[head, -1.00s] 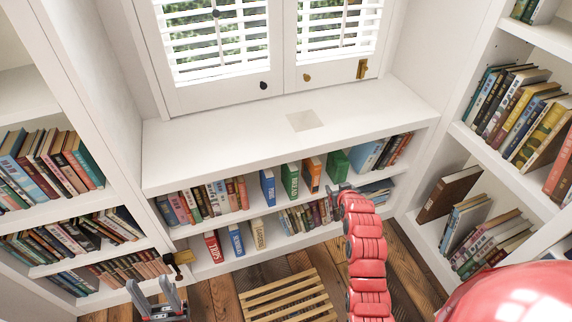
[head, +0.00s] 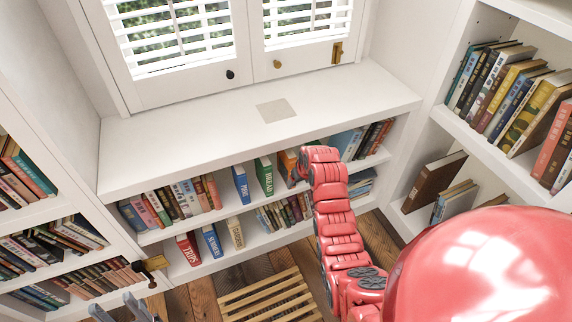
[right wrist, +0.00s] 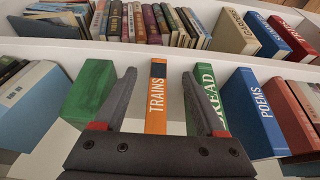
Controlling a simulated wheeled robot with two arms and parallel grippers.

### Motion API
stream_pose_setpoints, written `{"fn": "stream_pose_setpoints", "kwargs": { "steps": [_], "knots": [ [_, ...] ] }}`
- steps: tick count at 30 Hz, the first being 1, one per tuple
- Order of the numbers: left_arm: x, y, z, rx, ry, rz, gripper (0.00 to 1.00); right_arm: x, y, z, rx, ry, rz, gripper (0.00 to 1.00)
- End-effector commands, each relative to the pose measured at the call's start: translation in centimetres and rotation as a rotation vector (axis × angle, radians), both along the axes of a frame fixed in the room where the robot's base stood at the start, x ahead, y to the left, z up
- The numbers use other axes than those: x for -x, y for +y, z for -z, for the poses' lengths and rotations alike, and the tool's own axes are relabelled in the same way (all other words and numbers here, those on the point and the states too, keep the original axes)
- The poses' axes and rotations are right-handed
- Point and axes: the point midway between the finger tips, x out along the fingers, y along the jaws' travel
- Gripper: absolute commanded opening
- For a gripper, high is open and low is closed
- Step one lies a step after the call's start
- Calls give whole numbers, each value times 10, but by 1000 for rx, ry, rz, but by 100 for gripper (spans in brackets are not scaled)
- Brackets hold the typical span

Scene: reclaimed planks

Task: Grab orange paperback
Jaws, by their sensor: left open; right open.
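The orange paperback (head: 286,160) stands upright on the upper shelf of the low bookcase under the window, partly hidden by my right arm in the head view. In the right wrist view its orange spine (right wrist: 157,110), lettered TRAINS, faces the camera. My right gripper (right wrist: 159,77) is open, one finger on each side of the spine in that view. I cannot tell whether the fingertips reach past the spine or touch it. In the head view my right gripper is mostly hidden behind its arm. My left gripper (head: 117,307) is open and empty at the bottom edge.
A green BREAD book (right wrist: 205,90) stands close beside the orange one, partly behind a finger. Another green book (right wrist: 90,90) stands on the other side, with a gap. A blue POEMS book (head: 241,185) stands further left. A slatted wooden piece (head: 268,298) is on the floor.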

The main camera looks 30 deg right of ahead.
Motion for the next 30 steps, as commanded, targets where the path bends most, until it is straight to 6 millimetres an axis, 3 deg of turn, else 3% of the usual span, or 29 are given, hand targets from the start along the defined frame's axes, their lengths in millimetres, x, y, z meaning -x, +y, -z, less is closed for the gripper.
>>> {"fn": "stream_pose_setpoints", "kwargs": {
  "steps": [7, 18, 21, 30],
  "knots": [
    [0, 0, 2, 0, 0, 0, 50, -13, -1, 1, 0, 0, 0, 72],
    [0, 0, 9, 0, 0, 0, 50, -53, -3, 0, 1, -1, -1, 72],
    [0, 0, 10, 0, 0, 0, 50, -54, -3, 10, 0, 2, 0, 72],
    [0, 0, 10, 0, 0, 0, 50, -56, -3, 11, 2, -2, 1, 72]
  ]
}}
